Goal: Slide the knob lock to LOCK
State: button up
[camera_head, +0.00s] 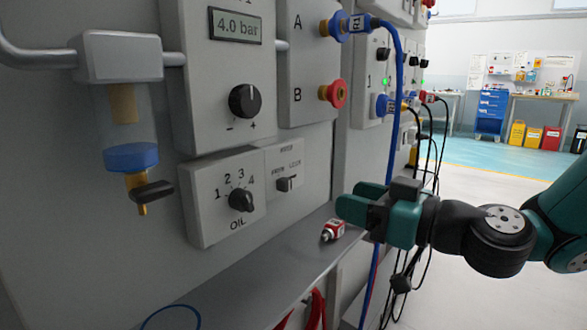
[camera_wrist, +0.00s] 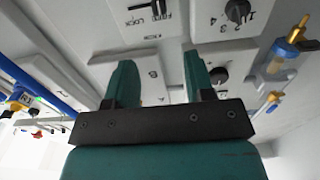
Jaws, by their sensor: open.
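The knob lock (camera_head: 285,184) is a small slider on a pale panel marked FREE and LOCK. Its tab appears to sit at the left, FREE end of its slot in the head view. In the wrist view, which is upside down, the knob lock (camera_wrist: 159,6) is at the top edge and partly cut off. My gripper (camera_head: 355,199) is open and empty, to the right of the panel and apart from it. In the wrist view my gripper's (camera_wrist: 160,62) two fingers point toward the panel wall, below the slider in the picture.
The numbered OIL knob (camera_head: 241,200) is left of the slider. A ledge (camera_head: 270,262) below carries a small red and white item (camera_head: 332,230). A blue hose (camera_head: 398,80) hangs just behind my gripper. The red port B (camera_head: 333,93) sticks out above.

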aim_at(289, 182)
jog(key=p+x, duration=0.3)
jog(key=x, duration=0.9)
jog(key=shift+w+a+f, duration=0.1)
jog(key=shift+w+a, duration=0.1)
jog(key=shift+a, duration=0.05)
